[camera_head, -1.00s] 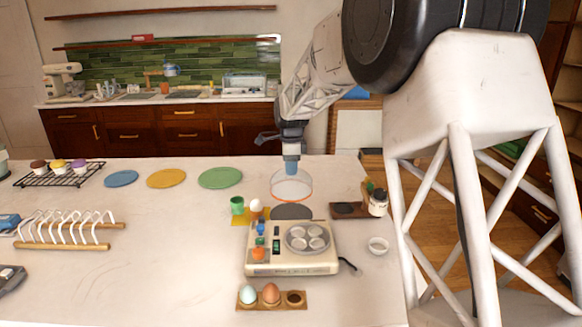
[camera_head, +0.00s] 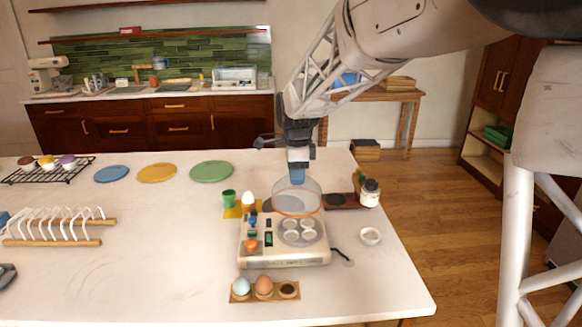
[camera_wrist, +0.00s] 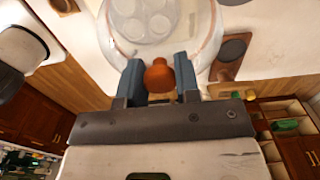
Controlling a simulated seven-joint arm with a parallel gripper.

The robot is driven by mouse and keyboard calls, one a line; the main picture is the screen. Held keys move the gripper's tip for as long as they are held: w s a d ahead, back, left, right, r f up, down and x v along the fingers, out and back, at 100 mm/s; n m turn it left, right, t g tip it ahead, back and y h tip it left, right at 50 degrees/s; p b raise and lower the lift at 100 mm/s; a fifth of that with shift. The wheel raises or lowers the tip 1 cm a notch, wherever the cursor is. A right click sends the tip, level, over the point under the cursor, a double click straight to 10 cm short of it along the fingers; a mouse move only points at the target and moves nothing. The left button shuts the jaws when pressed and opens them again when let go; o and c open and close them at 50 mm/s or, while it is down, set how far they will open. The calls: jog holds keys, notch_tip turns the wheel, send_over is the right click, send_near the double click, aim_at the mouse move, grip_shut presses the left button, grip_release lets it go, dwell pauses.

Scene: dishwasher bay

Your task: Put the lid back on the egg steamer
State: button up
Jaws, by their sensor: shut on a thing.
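The egg steamer (camera_head: 262,252) is a cream box on the white table, with a round plate of several egg cups (camera_head: 299,231) on its right half and small coloured controls on its left. My gripper (camera_head: 298,178) is shut on the lid (camera_head: 297,199), a clear dome with an orange rim. In the wrist view the blue fingers (camera_wrist: 158,80) close on both sides of the lid's orange-brown knob (camera_wrist: 159,76). The lid hangs above the back of the steamer's egg plate, apart from it as far as I can tell. The egg plate shows through the clear lid (camera_wrist: 205,50).
An egg holder (camera_head: 265,291) stands in front of the steamer. A green cup (camera_head: 229,198) and a white egg stand behind left. A cord (camera_head: 342,256) leaves the steamer's right side.

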aim_at(300, 187)
jog(key=shift+s+d, duration=0.2)
jog(key=shift+s, duration=0.65)
jog(key=shift+s+d, duration=0.15)
jog(key=shift+s, duration=0.65)
notch_tip(300, 187, down, 6)
jog(key=shift+f, duration=0.3)
dwell(2.7)
jog(key=o, duration=1.6)
jog(key=shift+r, duration=0.1)
jog(key=shift+r, duration=3.4)
